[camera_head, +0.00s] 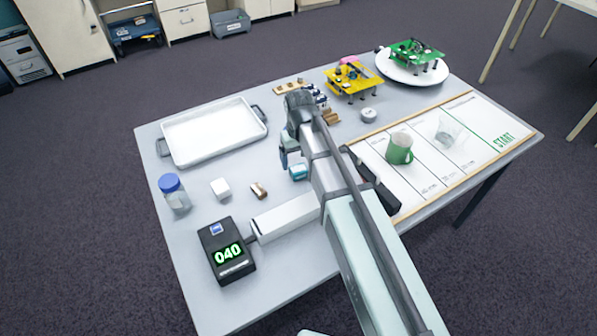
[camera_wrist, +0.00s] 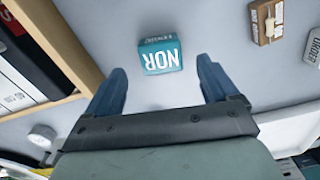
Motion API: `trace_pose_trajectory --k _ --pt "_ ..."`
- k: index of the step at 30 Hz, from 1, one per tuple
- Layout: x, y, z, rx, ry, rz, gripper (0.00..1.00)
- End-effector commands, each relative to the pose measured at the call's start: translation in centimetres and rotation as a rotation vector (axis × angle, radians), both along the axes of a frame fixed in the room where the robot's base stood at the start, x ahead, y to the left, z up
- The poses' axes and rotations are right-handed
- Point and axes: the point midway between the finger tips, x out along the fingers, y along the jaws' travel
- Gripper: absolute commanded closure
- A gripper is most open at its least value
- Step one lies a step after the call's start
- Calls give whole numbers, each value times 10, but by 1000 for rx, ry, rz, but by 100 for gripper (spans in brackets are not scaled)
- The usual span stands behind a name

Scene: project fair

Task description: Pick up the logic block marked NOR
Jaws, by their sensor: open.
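The teal logic block marked NOR (camera_wrist: 161,57) lies on the grey table, its white letters upside down in the wrist view. In the head view a teal block (camera_head: 298,173) sits beside my gripper (camera_head: 289,156), partly hidden by the arm. In the wrist view my gripper (camera_wrist: 161,68) is open, with one blue finger on either side of the block in the picture. Gaps show between block and fingers, and nothing is held. How far the fingertips are above the table is hard to tell.
A brown component block (camera_wrist: 267,20) lies right of the NOR block.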

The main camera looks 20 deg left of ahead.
Motion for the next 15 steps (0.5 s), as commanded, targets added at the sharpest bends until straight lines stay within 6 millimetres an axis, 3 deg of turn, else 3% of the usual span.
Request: trace_pose_trajectory --k 15 --pt "-2 0 -48 0 0 0 13"
